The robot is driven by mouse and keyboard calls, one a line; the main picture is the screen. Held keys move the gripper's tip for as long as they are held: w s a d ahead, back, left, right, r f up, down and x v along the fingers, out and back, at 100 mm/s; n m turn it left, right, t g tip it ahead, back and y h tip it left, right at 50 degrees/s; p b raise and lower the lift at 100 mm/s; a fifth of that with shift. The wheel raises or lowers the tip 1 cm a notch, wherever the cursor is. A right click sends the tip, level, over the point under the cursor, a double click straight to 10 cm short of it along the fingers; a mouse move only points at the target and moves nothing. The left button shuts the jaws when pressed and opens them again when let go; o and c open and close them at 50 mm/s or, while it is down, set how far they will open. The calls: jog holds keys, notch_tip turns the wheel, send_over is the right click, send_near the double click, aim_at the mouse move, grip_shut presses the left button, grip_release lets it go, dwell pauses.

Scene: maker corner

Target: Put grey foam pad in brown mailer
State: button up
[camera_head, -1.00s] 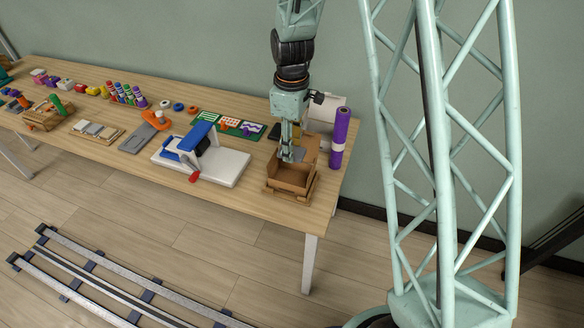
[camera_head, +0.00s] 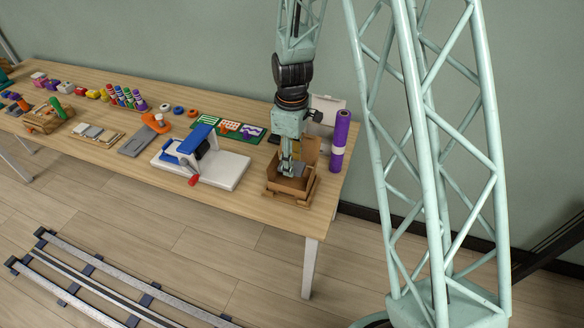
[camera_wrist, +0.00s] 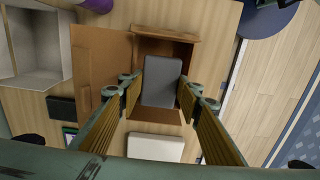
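The brown mailer (camera_head: 283,188) is an open cardboard box near the right end of the table, its lid flap raised at the back. In the wrist view the mailer (camera_wrist: 183,38) lies below my gripper, with its flap spread to the left. My gripper (camera_head: 289,168) points down into the mailer's opening.
A purple roll (camera_head: 340,140) stands right of the mailer. A white-based press with a blue frame (camera_head: 197,145) stands to its left. A white open bin (camera_wrist: 38,45) lies beside the flap. Coloured cards (camera_head: 228,127) lie behind the press.

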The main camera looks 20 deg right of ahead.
jog(key=shift+f, duration=1.3)
jog(key=shift+f+b, duration=0.6)
jog(key=o, duration=0.6)
jog(key=shift+o, duration=0.2)
jog(key=shift+r, duration=0.25)
jog(key=shift+r+p, duration=0.55)
jog(key=shift+r, duration=0.1)
notch_tip(320, 180, up, 12)
jog(key=p, duration=0.1)
jog(key=shift+f, duration=0.25)
